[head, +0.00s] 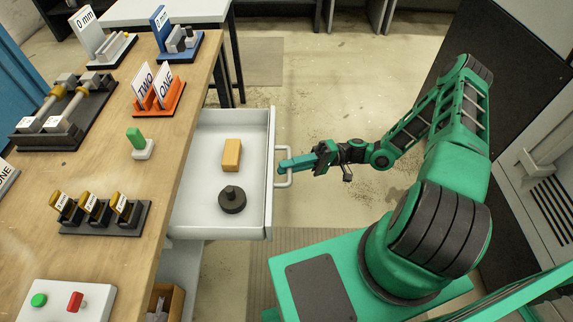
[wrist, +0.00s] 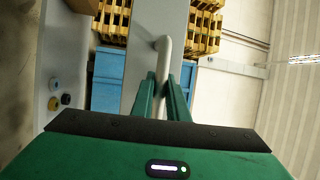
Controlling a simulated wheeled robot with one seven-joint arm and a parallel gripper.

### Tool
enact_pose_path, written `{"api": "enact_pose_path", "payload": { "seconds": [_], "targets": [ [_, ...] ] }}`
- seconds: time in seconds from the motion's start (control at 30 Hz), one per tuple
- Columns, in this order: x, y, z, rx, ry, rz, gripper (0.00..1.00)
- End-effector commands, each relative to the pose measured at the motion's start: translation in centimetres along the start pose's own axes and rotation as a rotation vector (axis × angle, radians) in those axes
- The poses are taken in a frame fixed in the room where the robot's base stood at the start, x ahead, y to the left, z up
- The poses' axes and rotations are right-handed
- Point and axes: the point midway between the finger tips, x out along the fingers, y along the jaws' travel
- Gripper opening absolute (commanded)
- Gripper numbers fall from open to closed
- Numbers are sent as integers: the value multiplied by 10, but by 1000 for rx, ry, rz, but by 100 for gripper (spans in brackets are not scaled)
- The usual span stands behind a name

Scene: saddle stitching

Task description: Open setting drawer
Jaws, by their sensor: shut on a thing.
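The white setting drawer (head: 188,220) is pulled out from under the wooden table, toward my arm. Inside it lie an orange-yellow block (head: 231,155) and a dark round weight with a knob (head: 232,200). My green gripper (head: 284,165) is at the white bar handle (head: 283,181) on the drawer's front. In the wrist view, the two fingers (wrist: 166,98) are shut on the handle (wrist: 163,62), one on each side of the bar. Part of the handle is hidden by the fingers.
Bare floor (head: 310,100) lies beyond the drawer. A box stands on a shelf below the table.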

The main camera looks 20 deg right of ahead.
Motion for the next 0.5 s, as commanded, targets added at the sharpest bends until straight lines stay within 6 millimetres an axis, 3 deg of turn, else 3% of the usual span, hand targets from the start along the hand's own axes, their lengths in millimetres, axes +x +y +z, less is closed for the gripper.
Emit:
{"api": "enact_pose_path", "payload": {
  "seconds": [0.03,0.1,0.5],
  "targets": [
    [-1,4,1,8,-1,8,19],
    [0,3,1,7,-1,7,33],
    [-7,2,-1,1,3,5,33]
  ]
}}
